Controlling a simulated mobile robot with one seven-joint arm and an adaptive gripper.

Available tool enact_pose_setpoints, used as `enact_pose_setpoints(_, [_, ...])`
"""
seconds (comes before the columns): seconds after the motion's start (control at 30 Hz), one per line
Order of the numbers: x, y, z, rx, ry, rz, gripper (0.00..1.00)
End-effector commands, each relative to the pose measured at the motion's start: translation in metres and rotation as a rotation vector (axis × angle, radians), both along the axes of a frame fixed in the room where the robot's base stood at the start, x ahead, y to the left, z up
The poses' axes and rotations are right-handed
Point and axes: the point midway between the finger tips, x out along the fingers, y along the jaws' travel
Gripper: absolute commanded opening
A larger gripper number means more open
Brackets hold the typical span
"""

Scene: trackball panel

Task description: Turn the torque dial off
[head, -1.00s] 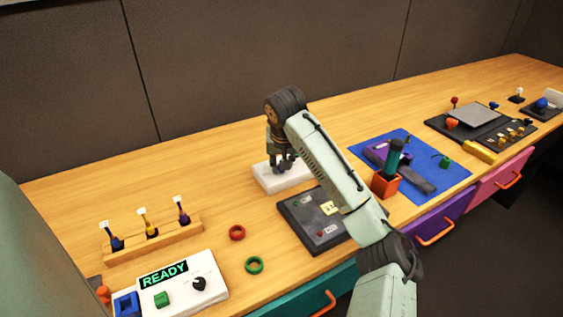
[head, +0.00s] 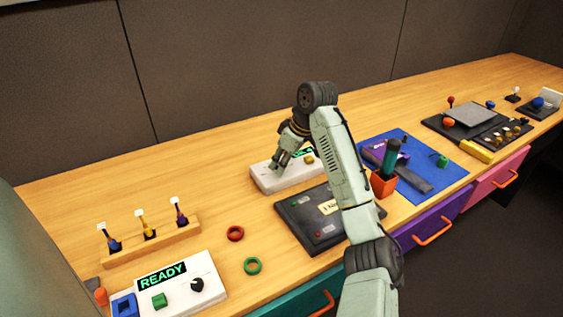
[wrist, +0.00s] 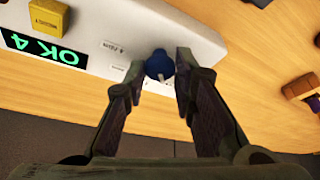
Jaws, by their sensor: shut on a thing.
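A blue dial (wrist: 159,65) sits on a white panel (wrist: 190,38). Small labels beside it are too small to read surely. The panel also carries a green display (wrist: 42,48) reading "OK 4" and a yellow button (wrist: 48,17). In the head view the white panel (head: 262,178) lies at mid-table, partly behind my gripper (head: 277,165). In the wrist view my gripper (wrist: 160,68) has one finger on each side of the blue dial and is shut on it. In the head view the dial is hidden by the fingers.
A dark panel (head: 290,220) lies in front of the white one. An orange cup (head: 384,185) and a blue mat (head: 455,181) are to the right. Red (head: 235,233) and green (head: 252,266) rings lie front left, near a READY box (head: 215,293). The table behind is clear.

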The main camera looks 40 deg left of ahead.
Motion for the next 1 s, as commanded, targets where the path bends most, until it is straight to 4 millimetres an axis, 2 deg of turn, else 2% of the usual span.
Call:
enact_pose_setpoints(0.5, [0.0033,0.0016,0.0001,-0.003,0.001,0.463,0.00])
enact_pose_setpoints(0.73, [0.0044,0.0020,0.0004,-0.001,-0.001,0.603,0.00])
enact_pose_setpoints(1.0, [0.0046,0.0024,-0.0001,-0.002,-0.001,0.687,0.00])
